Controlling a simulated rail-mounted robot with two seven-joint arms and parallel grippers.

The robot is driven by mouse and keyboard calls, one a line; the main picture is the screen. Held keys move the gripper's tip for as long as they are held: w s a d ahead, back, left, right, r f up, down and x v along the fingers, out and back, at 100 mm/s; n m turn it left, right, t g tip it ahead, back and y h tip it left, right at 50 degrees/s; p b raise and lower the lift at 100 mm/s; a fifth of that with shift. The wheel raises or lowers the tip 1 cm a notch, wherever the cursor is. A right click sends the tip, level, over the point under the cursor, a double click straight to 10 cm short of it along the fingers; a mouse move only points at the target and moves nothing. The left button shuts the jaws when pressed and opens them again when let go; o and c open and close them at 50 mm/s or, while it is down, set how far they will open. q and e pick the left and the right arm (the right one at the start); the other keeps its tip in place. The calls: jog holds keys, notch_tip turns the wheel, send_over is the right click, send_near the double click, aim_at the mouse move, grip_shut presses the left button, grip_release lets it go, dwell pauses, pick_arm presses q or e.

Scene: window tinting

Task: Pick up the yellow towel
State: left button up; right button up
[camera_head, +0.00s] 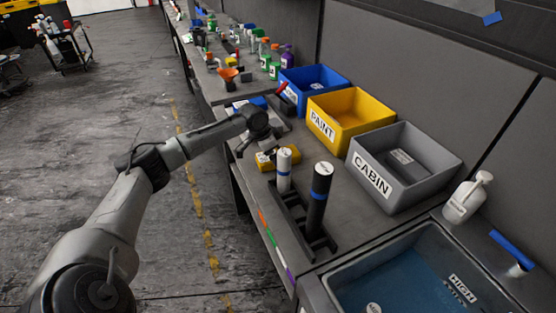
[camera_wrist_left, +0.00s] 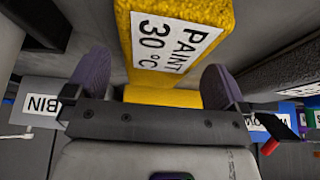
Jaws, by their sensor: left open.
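The yellow towel (camera_head: 284,160) lies on the bench top, in front of the yellow bin and behind the white bottle. In the left wrist view the towel (camera_wrist_left: 218,14) has a fuzzy yellow surface and a white label reading PAINT 30°C. My left gripper (camera_head: 258,144) is just above and beside the towel in the head view. In the left wrist view my left gripper (camera_wrist_left: 153,78) is open, its two purple-grey fingertips apart with the towel's label beyond the gap. I cannot tell whether they touch it. My right gripper is not in view.
A yellow PAINT bin (camera_head: 322,121), a grey CABIN bin (camera_head: 377,188) and a blue bin (camera_head: 293,79) line the wall side. A dark rack (camera_head: 293,212) holds a white bottle (camera_head: 284,168) and a black bottle (camera_head: 318,195) near the towel. A water-filled sink (camera_head: 345,268) is at lower right.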

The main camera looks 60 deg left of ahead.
pick_arm(q)
jog(key=x, duration=0.2)
jog(key=shift+w+f, duration=0.1)
jog(key=shift+f, duration=0.2)
jog(key=c, duration=1)
jog(key=shift+o, duration=0.2)
jog(key=shift+r, duration=0.1)
